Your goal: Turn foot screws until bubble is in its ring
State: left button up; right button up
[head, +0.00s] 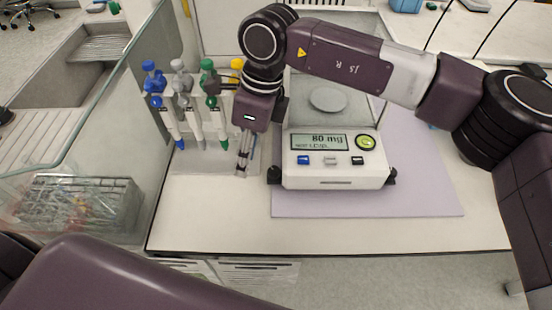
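A white balance (335,174) stands on a pale purple mat (425,195). Its display (319,142) reads about 80 mg, with a smaller line below that is hard to read. The round green bubble level (366,142) is at the right of its front panel; the bubble's exact place in the ring is too small to tell. Black foot screws show at the front left (274,175) and front right (391,177). My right gripper (243,170) points down, left of the balance and apart from the left foot screw; its finger gap is unclear. My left gripper is out of view.
A rack of pipettes with blue, grey, green and yellow tops (180,100) stands close behind and left of my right gripper. A clear partition and a wire basket of tubes (80,207) are at the left. The front bench strip (215,225) is clear.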

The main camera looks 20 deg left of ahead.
jog(key=t+h, duration=0.1)
jog(key=h, duration=0.1)
send_over(274, 170)
jog(key=shift+a+r, duration=0.2)
jog(key=shift+r, duration=0.05)
jog(key=shift+w+d+f+t, duration=0.1)
jog(key=shift+d+f+t, duration=0.1)
jog(key=shift+t, duration=0.1)
notch_tip(274, 170, down, 7)
jog(key=shift+f+p, duration=0.1)
jog(key=shift+p, duration=0.8)
grip_shut()
jog(key=n+b, duration=0.1)
jog(key=b, duration=0.2)
jog(key=shift+a+f+n+b, duration=0.1)
jog(key=shift+f+n+b, duration=0.15)
jog(key=shift+n+b, duration=0.15)
jog(key=shift+r+n+b, duration=0.2)
jog(key=shift+n+b, duration=0.2)
jog(key=shift+r, duration=0.1)
